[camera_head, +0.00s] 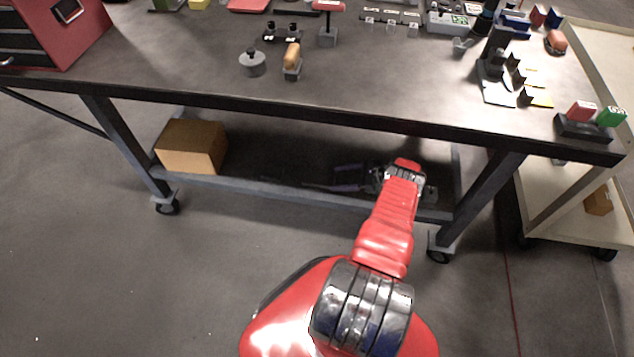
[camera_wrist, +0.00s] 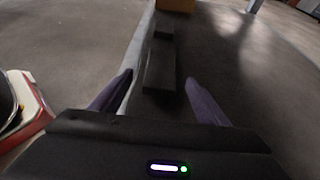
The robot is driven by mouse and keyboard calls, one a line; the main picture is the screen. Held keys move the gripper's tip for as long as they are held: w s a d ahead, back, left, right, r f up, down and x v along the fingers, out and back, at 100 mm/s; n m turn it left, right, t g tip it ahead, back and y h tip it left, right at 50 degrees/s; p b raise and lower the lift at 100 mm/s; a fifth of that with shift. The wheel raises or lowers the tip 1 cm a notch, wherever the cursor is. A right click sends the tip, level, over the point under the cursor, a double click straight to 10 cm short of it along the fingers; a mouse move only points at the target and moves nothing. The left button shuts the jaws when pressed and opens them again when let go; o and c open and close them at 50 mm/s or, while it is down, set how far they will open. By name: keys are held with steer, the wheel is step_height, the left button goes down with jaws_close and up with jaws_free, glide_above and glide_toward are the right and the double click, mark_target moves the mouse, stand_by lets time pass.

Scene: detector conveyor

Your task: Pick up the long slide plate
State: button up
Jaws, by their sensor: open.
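In the wrist view a long dark flat bar (camera_wrist: 160,66), which looks like the long slide plate, lies on the lower shelf under the workbench. It lies lengthwise ahead of my gripper (camera_wrist: 159,77), its near end between the two purple fingers. My gripper is open, with a finger on each side and a gap to the bar. I cannot tell the height between fingers and bar. In the head view my gripper (camera_head: 348,181) reaches under the bench top to the shelf; the plate is too dark to make out there.
A shorter dark block (camera_wrist: 164,30) lies beyond the bar. A cardboard box (camera_head: 191,147) stands on the shelf's left end. The shelf's front rail (camera_head: 270,194) runs close to my gripper.

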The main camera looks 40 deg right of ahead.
mark_target(321, 179)
steer(key=shift+x, duration=1.15)
steer(key=shift+x, duration=2.6)
steer(key=shift+r, duration=0.1)
steer(key=shift+c, duration=0.5)
jaws_close()
steer(key=shift+w+r, duration=0.1)
